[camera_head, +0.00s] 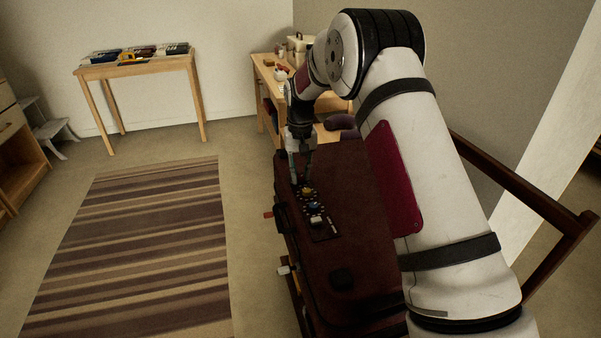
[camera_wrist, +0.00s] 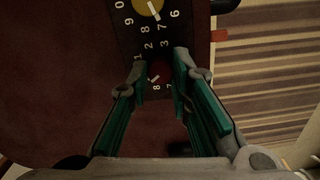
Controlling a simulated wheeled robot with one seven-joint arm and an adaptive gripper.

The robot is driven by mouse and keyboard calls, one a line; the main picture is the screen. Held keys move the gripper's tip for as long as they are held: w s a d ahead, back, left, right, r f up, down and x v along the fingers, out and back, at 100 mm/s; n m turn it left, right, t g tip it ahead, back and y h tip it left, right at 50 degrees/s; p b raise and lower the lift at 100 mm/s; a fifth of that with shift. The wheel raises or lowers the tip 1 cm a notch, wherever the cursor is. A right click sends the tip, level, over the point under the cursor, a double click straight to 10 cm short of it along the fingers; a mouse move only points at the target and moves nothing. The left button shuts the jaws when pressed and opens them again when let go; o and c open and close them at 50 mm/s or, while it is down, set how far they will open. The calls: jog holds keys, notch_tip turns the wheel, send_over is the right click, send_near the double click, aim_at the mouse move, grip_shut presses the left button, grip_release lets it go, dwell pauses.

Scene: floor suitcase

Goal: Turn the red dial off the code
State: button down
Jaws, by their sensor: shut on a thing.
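The dark red suitcase (camera_head: 350,235) lies flat in the head view, with a black strip of dials on its top. In the wrist view the red dial (camera_wrist: 161,71) sits between my fingertips, partly hidden by them. A white pointer mark shows on it, with digits printed around. My gripper (camera_head: 302,180) points down onto the strip; in the wrist view (camera_wrist: 159,63) its fingers are closed on the red dial from both sides. In the head view the gripper hides the red dial. A yellow dial (camera_wrist: 148,7) is beside it.
A blue dial (camera_head: 314,207) and a white one (camera_head: 316,220) are further along the strip. The suitcase rests on a wooden rack (camera_head: 540,205). A striped rug (camera_head: 140,240) lies at left. Wooden tables (camera_head: 135,67) stand at the back.

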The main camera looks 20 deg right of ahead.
aim_at(300, 177)
jog(key=c, duration=1.4)
grip_release()
jog(key=shift+c, duration=0.2)
notch_tip(300, 177, up, 12)
